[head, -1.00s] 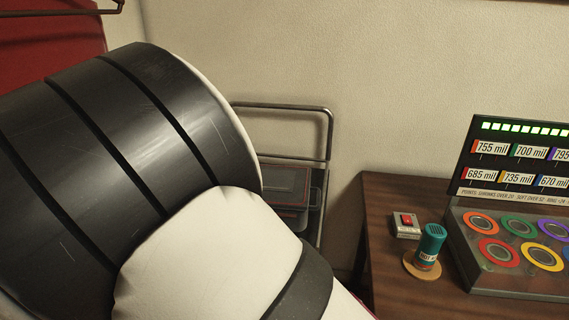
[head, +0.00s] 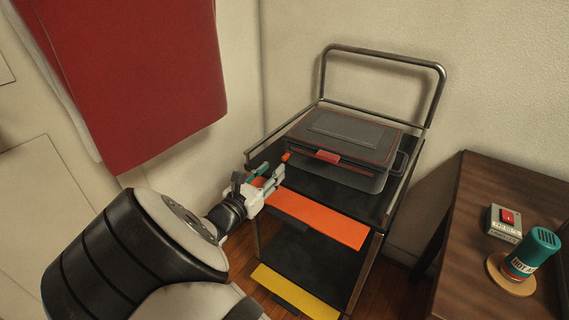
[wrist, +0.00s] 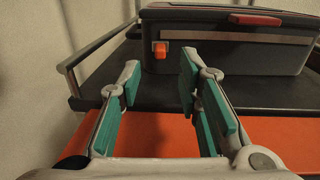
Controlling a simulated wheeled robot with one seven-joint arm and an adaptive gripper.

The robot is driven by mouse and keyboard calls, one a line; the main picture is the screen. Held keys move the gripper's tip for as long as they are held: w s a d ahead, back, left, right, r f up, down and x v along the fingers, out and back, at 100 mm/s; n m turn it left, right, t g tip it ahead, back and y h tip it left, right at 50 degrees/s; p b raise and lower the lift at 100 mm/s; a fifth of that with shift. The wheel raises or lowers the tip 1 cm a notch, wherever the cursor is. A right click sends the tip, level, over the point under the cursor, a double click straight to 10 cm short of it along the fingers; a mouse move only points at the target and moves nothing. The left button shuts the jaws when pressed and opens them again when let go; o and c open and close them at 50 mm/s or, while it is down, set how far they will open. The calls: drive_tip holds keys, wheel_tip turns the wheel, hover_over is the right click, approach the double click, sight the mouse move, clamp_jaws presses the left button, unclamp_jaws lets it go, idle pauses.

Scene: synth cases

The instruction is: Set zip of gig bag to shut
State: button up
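The gig bag is a dark grey case (head: 350,133) with red trim, lying flat on the top shelf of a cart. It also fills the upper right of the wrist view (wrist: 235,58). A small orange zip pull (head: 286,157) sits at the left end of its front face; it shows clearly in the wrist view (wrist: 160,54). A red handle (head: 327,156) is at the middle of the front. My gripper (head: 272,173) is in front of the bag's left end, apart from it. Its teal-padded fingers (wrist: 158,78) are spread with nothing between them.
The cart's orange front strip (head: 318,219) lies below and right of my gripper. Metal rails (head: 283,128) edge the shelf. A wooden table (head: 465,225) at right holds a red switch box (head: 504,222) and a teal canister (head: 530,252). Red cloth (head: 150,80) hangs upper left.

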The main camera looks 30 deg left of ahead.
sight(283, 160)
drive_tip(key=w+b, duration=0.2)
drive_tip(key=w, duration=0.4)
drive_tip(key=shift+w, duration=0.4)
drive_tip(key=shift+d, duration=0.1)
clamp_jaws()
